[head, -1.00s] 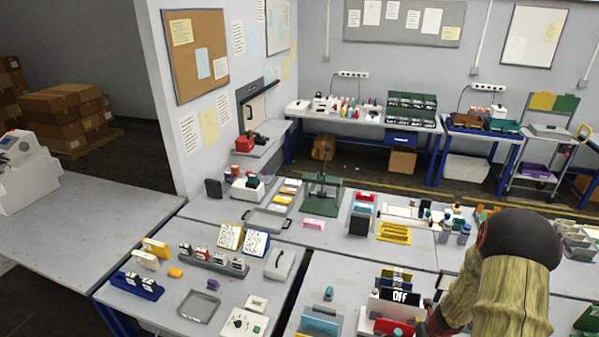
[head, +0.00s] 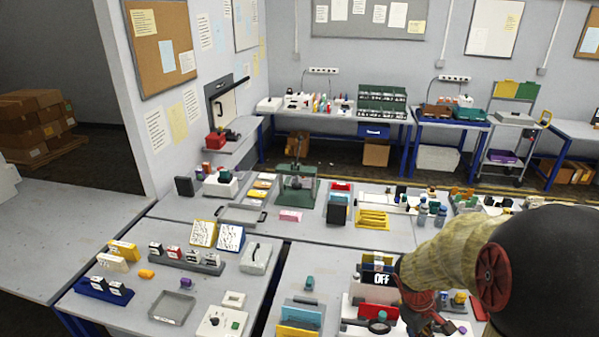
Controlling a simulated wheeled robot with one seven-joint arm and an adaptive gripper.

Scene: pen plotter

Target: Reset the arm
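My arm reaches in from the right in the head view, with a tan sleeve and a large black rounded joint. My gripper (head: 428,312), dark and red, shows below the sleeve at the lower right, partly hidden by the arm. Its fingertips are too unclear to tell whether they are open or shut, or hold anything.
The near tables are crowded: a grey tray (head: 172,307), a white box with a green button (head: 222,322), a green press stand (head: 297,186) and a yellow rack (head: 372,219). The left table (head: 40,235) is mostly bare. Back benches stand along the wall.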

